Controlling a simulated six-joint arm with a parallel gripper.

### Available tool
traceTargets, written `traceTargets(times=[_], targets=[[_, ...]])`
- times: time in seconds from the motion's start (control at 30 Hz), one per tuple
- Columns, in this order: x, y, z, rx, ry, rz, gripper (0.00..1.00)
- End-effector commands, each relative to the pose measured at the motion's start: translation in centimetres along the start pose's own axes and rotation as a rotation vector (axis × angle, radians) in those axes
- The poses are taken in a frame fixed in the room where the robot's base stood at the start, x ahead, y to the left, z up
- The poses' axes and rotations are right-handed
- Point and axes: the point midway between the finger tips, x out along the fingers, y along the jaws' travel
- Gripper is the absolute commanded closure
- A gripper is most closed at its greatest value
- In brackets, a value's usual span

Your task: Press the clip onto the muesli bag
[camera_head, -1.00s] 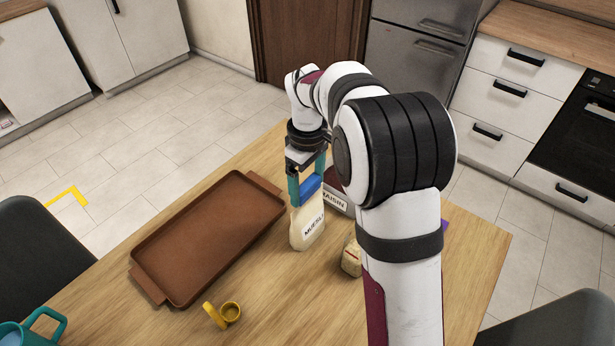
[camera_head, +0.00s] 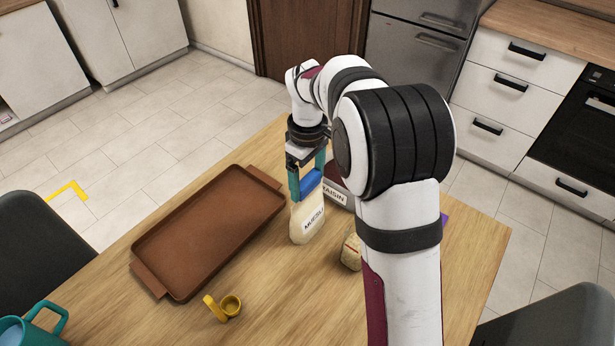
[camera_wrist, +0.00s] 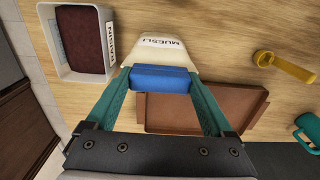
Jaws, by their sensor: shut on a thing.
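The muesli bag (camera_head: 305,225) is cream-coloured with a MUESLI label and stands on the wooden table, right of the brown tray. It also shows in the wrist view (camera_wrist: 155,52), just beyond the clip. The blue clip (camera_head: 308,184) is at the bag's top edge, and in the wrist view the clip (camera_wrist: 160,79) spans the gap between my teal fingers. My gripper (camera_wrist: 160,84) is shut on the clip's two ends. The clip overlaps the top of the bag in both views; I cannot tell how far it is seated.
A bin labelled RAISIN (camera_wrist: 103,62) with a dark block stands close beside the bag. The brown tray (camera_head: 205,235), a yellow scoop (camera_head: 228,306), a teal mug (camera_head: 35,328) and a small tan item (camera_head: 350,252) are around. Bare table lies in front of the bag.

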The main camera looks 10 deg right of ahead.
Motion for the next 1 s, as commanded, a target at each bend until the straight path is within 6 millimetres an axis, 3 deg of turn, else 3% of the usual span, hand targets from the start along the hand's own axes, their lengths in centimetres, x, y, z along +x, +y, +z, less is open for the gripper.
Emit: traceTargets(times=[1.0], targets=[[1.4, 0.0, 0.0, -0.001, -0.001, 0.0, 0.65]])
